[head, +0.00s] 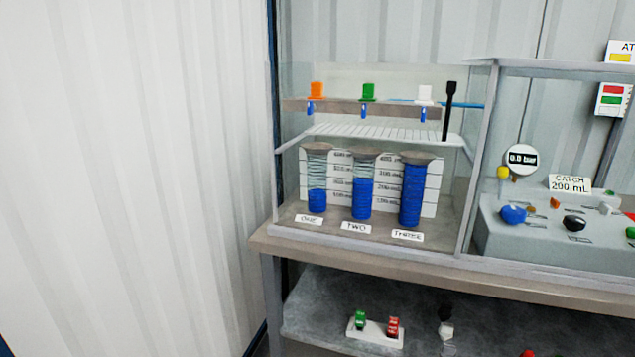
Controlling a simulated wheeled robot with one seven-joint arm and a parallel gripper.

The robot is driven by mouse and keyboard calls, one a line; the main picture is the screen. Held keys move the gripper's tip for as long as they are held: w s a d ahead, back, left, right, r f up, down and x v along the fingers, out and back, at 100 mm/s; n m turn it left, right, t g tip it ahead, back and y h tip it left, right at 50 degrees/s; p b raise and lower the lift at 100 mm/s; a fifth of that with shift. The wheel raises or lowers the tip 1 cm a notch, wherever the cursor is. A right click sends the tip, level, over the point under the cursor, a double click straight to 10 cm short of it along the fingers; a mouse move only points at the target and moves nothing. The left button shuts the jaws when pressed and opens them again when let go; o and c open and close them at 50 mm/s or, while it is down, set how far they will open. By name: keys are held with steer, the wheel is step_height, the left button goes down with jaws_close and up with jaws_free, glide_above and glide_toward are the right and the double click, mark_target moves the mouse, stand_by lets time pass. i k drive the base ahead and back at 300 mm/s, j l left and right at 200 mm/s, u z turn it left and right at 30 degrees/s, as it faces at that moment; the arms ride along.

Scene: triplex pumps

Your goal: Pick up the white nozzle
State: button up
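A white nozzle (425,92) with a blue lower tip sits at the right end of a brown rack bar at the top of the glass-sided case. It stands upright, apart from the green nozzle (368,92) and the orange nozzle (316,91) to its left. A tall black rod (449,107) stands close on its right. My gripper is not in view.
Below the rack are a white slatted shelf (375,131) and three blue-filled cylinders, labelled ONE (317,200), TWO (362,200) and THREE (411,195). A control panel (540,240) is at right. The lower shelf (320,305) holds small items. The left wall is bare.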

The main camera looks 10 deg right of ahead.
mark_target(425, 93)
steer(key=i, duration=0.3)
steer(key=i+j+z, duration=0.1)
steer(key=i+z, duration=0.2)
steer(key=z, duration=0.15)
steer(key=i+j+z, duration=0.2)
steer(key=z, duration=0.25)
steer(key=i+j, duration=0.05)
steer(key=i, duration=0.05)
